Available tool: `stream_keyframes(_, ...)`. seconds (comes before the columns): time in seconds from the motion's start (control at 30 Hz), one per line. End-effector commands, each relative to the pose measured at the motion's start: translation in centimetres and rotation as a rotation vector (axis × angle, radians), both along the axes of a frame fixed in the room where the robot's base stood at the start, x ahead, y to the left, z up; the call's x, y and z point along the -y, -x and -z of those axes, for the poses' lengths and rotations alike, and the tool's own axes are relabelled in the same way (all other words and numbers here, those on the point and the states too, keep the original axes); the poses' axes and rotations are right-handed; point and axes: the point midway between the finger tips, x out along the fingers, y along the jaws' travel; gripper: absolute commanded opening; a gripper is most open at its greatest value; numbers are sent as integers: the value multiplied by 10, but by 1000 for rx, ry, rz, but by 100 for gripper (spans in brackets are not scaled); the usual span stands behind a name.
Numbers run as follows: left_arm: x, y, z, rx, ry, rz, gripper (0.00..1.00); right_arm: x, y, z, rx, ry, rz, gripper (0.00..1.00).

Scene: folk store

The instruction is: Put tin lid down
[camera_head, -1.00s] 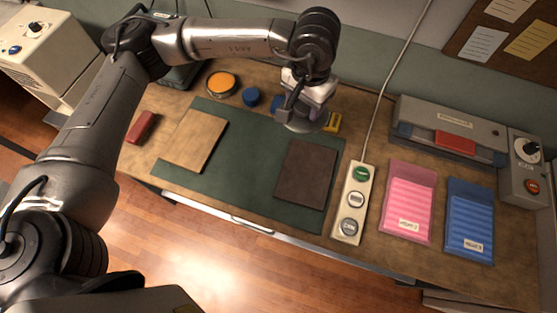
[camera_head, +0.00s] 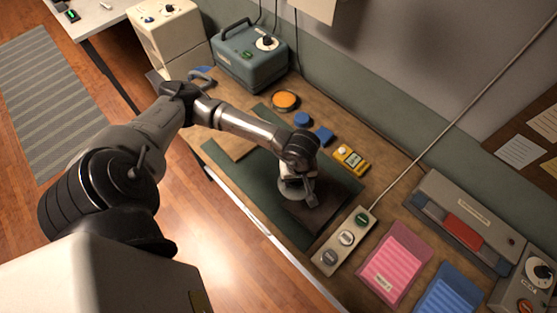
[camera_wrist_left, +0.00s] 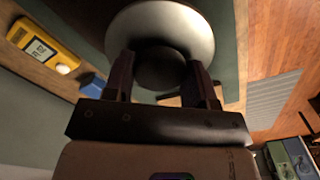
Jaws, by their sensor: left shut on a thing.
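My left gripper (camera_head: 297,190) is shut on the tin lid (camera_head: 284,184), a pale grey metal disc. The gripper and lid are over the dark board (camera_head: 325,212), near its left side; I cannot tell whether the lid touches anything. In the left wrist view the lid (camera_wrist_left: 190,28) shows as a shiny round disc with a dark middle, between the fingers of the gripper (camera_wrist_left: 160,72). A round tin with an orange top (camera_head: 285,100) stands at the back of the bench. My right gripper is not in view.
The green mat (camera_head: 265,192) also bears a tan board (camera_head: 228,143). Behind it are a blue disc (camera_head: 303,119), a blue block (camera_head: 324,135) and a yellow meter (camera_head: 350,157).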

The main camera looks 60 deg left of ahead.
Motion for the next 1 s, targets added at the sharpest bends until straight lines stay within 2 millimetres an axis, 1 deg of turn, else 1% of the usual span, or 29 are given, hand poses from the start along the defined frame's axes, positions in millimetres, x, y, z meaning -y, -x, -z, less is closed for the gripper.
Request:
stream_keyframes(0.03,-7,11,-2,-8,-2,-49,28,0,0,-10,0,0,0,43)
stream_keyframes(0.2,-20,33,3,-5,-2,-184,28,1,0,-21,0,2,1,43)
stream_keyframes(0.33,-27,43,4,-4,-1,-244,28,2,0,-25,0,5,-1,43)
stream_keyframes(0.43,-32,45,7,-3,-1,-268,28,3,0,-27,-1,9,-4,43)
stream_keyframes(0.57,-47,39,17,-2,-2,-282,28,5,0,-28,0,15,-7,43)
stream_keyframes(0.8,-91,16,47,-2,-2,-284,28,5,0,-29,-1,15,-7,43)
stream_keyframes(1.0,-119,0,66,-1,1,-282,28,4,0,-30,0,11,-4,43)
